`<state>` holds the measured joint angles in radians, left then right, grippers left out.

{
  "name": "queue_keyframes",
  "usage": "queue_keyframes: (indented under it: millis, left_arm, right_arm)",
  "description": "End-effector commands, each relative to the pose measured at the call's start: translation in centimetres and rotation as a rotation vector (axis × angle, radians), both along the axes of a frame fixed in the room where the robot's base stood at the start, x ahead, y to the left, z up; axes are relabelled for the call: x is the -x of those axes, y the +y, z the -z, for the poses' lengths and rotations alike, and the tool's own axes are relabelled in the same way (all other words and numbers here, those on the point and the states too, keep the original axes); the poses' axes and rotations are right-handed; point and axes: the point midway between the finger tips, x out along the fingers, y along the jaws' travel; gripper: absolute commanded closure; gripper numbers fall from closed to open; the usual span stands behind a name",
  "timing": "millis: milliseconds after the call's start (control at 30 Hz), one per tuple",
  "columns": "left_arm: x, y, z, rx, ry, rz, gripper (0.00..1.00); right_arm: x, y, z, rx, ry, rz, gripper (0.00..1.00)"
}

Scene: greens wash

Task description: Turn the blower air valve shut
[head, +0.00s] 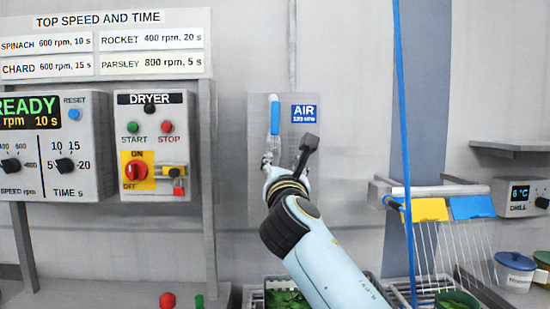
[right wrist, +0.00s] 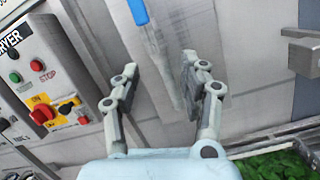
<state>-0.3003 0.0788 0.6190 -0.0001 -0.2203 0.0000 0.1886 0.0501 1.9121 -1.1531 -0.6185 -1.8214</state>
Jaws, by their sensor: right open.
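In the right wrist view the blue handle (right wrist: 138,11) shows at the top edge, ahead of the fingers. My right gripper (head: 270,162) is just below the handle in the head view. My left gripper is in neither view.
The dryer box (head: 155,146) with its red knob is left of the valve. A blue hose (head: 403,120) hangs to the right. A rack with yellow and blue tags (head: 430,209) stands at right. Greens (head: 287,299) lie in a crate below my arm.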

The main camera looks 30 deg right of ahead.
Motion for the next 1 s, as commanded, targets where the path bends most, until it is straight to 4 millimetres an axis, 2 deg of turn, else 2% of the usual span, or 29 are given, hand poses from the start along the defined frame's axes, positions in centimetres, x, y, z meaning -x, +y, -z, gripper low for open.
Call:
queue_keyframes:
  millis: [33,100,200,367,700,1000]
  left_arm:
    - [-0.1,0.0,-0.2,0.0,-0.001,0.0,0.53]
    - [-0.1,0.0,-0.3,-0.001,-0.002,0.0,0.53]
    - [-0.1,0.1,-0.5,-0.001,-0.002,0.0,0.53]
    - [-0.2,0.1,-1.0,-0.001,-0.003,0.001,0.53]
    - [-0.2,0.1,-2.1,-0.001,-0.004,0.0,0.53]
    - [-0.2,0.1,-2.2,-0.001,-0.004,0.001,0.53]
  right_arm:
    - [-0.4,0.3,-2.5,0.108,0.002,0.023,0.56]
    - [-0.7,0.6,-4.8,0.23,0.011,0.054,0.56]
    - [-1.2,0.7,-6.4,0.319,0.02,0.08,0.56]
    - [-2.8,-0.3,-7.6,0.337,0.022,0.087,0.56]
    - [-7.9,-3.5,-9.9,0.332,0.024,0.086,0.56]
    - [-9.4,-4.5,-10.4,0.329,0.025,0.084,0.56]
